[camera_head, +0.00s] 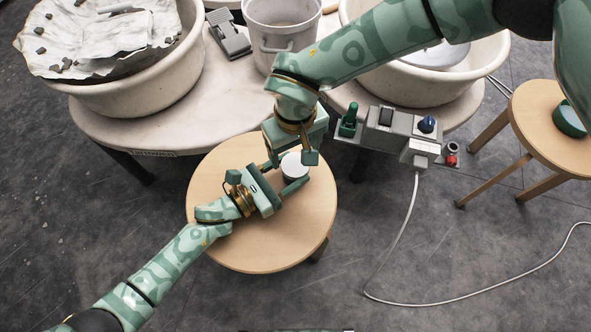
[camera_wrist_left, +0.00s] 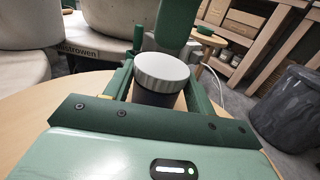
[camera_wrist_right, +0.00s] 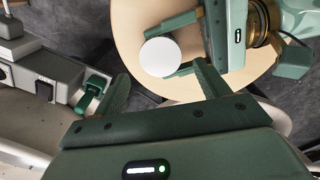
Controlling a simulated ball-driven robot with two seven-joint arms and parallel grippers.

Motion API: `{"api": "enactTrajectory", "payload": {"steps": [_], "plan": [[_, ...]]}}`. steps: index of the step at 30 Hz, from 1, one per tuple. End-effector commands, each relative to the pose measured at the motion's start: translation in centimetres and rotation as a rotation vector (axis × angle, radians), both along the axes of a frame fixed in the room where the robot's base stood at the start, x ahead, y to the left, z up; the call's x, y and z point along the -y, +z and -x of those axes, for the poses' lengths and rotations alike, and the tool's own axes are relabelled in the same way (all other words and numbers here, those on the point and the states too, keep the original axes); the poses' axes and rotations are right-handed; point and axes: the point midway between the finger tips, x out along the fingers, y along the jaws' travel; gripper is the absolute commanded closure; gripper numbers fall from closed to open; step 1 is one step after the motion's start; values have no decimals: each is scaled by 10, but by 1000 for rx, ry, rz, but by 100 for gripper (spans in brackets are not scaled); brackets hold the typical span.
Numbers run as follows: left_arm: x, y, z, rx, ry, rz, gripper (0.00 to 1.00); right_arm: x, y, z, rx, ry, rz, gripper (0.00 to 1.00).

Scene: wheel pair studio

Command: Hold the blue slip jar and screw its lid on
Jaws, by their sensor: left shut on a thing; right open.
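The slip jar stands upright on the round wooden stool (camera_head: 262,255). In the left wrist view its dark body (camera_wrist_left: 157,97) shows below a ridged whitish lid (camera_wrist_left: 162,68), which sits on its top; how tightly it is screwed cannot be seen. My left gripper (camera_head: 284,176) is shut on the jar's body from the side. The lid is seen from above in the head view (camera_head: 294,166) and the right wrist view (camera_wrist_right: 160,57). My right gripper (camera_wrist_right: 163,88) is open and empty, pointing down above the lid. In the head view it partly covers the jar.
A pale table (camera_head: 150,132) behind the stool carries large basins (camera_head: 150,95), a bucket (camera_head: 283,43) and a grey pedal (camera_head: 229,35). A grey control box (camera_head: 393,135) with switches is right of the stool. Another stool (camera_head: 545,125) holds a green round object (camera_head: 569,122).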

Motion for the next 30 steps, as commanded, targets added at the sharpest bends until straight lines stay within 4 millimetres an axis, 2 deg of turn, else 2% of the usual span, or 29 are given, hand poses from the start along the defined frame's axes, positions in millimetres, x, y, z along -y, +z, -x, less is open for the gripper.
{"api": "enactTrajectory", "payload": {"steps": [3,9,21,26,30], "plan": [[0,0,0,0,0,0,100,0,-20,1,-2,0,1,25],[0,0,0,0,0,0,100,0,-42,1,-1,0,0,25],[0,0,0,0,0,0,100,0,-48,0,0,-1,0,25],[0,0,0,0,0,0,100,0,-48,0,0,-1,0,70],[0,0,0,0,0,0,100,0,-48,0,0,-38,-1,70]]}}
